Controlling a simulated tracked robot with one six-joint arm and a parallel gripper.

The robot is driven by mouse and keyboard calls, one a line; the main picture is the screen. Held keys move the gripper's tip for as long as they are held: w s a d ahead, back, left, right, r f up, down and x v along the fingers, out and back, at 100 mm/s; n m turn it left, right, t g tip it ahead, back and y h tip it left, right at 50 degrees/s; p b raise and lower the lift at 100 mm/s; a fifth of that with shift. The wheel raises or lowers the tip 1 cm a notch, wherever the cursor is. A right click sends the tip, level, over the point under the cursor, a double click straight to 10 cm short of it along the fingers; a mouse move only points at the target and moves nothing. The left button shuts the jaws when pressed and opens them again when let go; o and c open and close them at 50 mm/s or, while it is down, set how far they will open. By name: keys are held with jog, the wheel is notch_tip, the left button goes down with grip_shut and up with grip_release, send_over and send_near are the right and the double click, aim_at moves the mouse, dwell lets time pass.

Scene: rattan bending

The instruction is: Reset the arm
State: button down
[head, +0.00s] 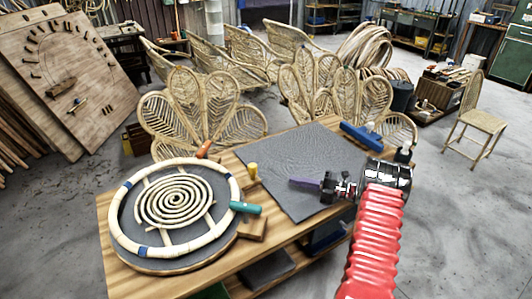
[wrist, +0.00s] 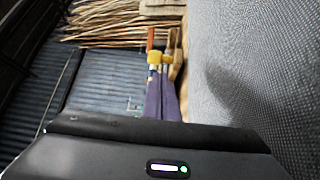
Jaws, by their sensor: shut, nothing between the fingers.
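My gripper (head: 292,181) has purple fingers and hangs above the dark grey mat on the workbench, pointing left in the head view. The fingers are shut with nothing between them. In the wrist view the purple fingers (wrist: 163,82) lie side by side. My red-sleeved arm reaches in from the lower right and hides part of the bench's right end.
The bench (head: 115,272) holds a round rattan spiral frame (head: 172,204), a teal-handled tool (head: 245,207), an orange-handled tool (head: 204,149) and a yellow-topped peg (head: 252,170). A blue tool (head: 361,136) lies at the mat's far right. Rattan chairs stand behind.

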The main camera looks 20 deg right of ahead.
jog(key=shift+a, duration=0.1)
jog(key=s+a+r+n+g+h, duration=0.2)
jog(key=s+a+r+n+g, duration=0.3)
jog(key=a+r+n, duration=0.6)
jog(key=s+a+r+n+g+h, duration=0.2)
jog(key=s+a+r+n+g, duration=0.2)
jog(key=a+r+n, duration=0.7)
jog(key=s+a+r+n+t+h, duration=0.1)
jog(key=s+a+r+n+h, duration=0.1)
jog(key=s+n, duration=0.9)
jog(key=s+a+r+n+t+h, duration=0.1)
jog(key=s+a+n+h, duration=0.4)
jog(key=s+n, duration=0.6)
jog(key=s+r+h, duration=0.1)
jog(key=s+h, duration=0.1)
jog(key=s, duration=0.1)
jog(key=shift+a+r+n, duration=0.2)
jog(key=shift+n, duration=0.1)
jog(key=c, duration=2.5)
grip_release()
jog(key=shift+c, duration=0.2)
